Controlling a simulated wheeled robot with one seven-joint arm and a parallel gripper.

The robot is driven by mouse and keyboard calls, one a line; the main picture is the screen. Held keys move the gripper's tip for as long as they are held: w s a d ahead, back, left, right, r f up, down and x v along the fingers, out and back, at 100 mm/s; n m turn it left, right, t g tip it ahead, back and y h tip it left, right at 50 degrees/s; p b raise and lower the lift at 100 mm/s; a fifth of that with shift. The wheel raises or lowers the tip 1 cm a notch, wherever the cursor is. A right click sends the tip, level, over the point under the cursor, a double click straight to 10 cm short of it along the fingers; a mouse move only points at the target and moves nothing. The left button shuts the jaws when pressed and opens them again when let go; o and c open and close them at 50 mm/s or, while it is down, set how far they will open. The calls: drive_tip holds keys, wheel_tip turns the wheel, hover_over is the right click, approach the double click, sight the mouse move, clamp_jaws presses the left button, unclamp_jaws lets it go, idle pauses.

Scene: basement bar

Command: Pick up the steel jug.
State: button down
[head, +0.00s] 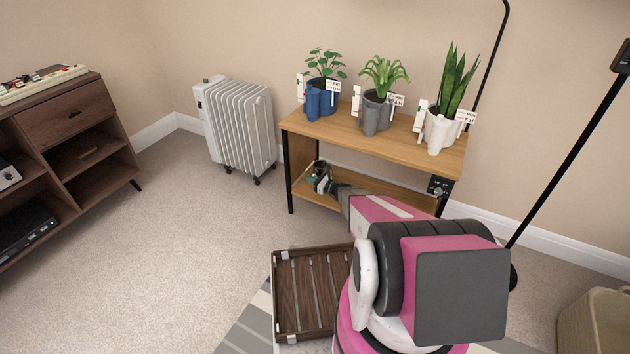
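No steel jug can be made out for certain. A small dark and light object (319,168) is at the lower shelf's left end, too small to identify. My gripper (322,182) reaches into the gap between the table's top and lower shelf, at the left end. Its fingers are small and partly merge with the object there. I cannot tell whether they touch or hold anything.
A white radiator (237,125) stands left of the table. A brown slatted tray (277,295) is on the floor beside my base. A dark cabinet (75,125) is at left, and a black pole (565,150) at right.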

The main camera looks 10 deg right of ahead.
drive_tip(key=s+a+r, duration=0.4)
drive_tip(key=shift+s+a, duration=0.3)
idle(0.4)
drive_tip(key=shift+s, duration=0.1)
idle(2.6)
